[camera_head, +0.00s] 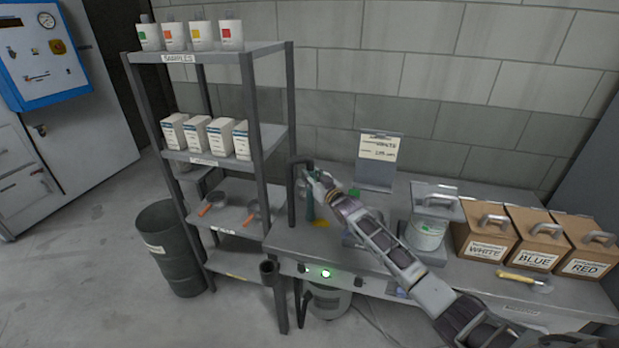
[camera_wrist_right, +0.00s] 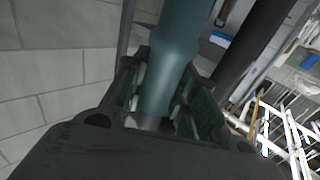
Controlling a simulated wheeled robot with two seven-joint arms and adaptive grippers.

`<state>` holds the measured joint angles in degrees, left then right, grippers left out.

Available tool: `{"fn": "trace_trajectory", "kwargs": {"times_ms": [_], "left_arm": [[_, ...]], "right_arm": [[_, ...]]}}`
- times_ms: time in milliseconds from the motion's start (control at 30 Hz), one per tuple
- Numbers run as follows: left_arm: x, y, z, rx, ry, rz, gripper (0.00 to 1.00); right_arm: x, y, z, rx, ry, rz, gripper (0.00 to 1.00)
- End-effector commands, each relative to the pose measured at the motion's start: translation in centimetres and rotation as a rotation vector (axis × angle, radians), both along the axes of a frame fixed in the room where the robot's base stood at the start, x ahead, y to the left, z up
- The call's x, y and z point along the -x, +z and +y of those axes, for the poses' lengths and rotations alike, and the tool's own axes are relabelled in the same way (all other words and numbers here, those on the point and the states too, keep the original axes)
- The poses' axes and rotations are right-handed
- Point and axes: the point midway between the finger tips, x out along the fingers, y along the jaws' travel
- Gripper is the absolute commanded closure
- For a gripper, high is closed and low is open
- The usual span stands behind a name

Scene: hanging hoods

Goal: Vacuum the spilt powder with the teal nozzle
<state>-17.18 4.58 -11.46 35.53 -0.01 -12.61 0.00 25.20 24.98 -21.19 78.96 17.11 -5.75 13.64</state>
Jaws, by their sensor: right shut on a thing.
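The teal nozzle (camera_head: 310,206) stands roughly upright over the left part of the bench (camera_head: 400,183). My right gripper (camera_head: 314,181) is shut on it near its top. In the right wrist view, the teal nozzle (camera_wrist_right: 178,50) runs between the two fingers of my right gripper (camera_wrist_right: 165,95). A small patch of yellow powder (camera_head: 321,223) lies on the bench, just right of the nozzle's lower end. I cannot tell whether the nozzle touches the bench. My right forearm hides part of the bench behind it. My left gripper is not in view.
A dark hose (camera_head: 291,200) hangs just left of the nozzle. A scale with a tub (camera_head: 428,234), labelled boxes (camera_head: 486,240) and a yellow-handled scoop (camera_head: 520,280) stand to the right. A shelf rack (camera_head: 258,120) stands left. A green lamp (camera_head: 326,273) glows on the bench front.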

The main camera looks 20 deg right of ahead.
Motion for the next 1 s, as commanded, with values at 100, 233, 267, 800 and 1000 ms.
{"fn": "trace_trajectory", "kwargs": {"times_ms": [100,233,267,800,1000], "left_arm": [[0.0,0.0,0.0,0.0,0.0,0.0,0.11],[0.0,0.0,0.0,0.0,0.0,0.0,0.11],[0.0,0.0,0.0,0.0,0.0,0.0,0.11],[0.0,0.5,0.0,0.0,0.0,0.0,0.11],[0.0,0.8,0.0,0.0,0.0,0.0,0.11]], "right_arm": [[0.0,0.1,0.0,0.0,0.0,-0.002,1.0],[0.0,0.1,0.0,0.0,0.0,-0.002,1.0],[0.0,0.1,0.0,0.0,0.0,-0.002,1.0],[0.5,0.1,-0.7,0.0,0.0,-0.002,1.0],[0.8,0.2,-1.3,0.001,0.0,-0.002,1.0]]}}
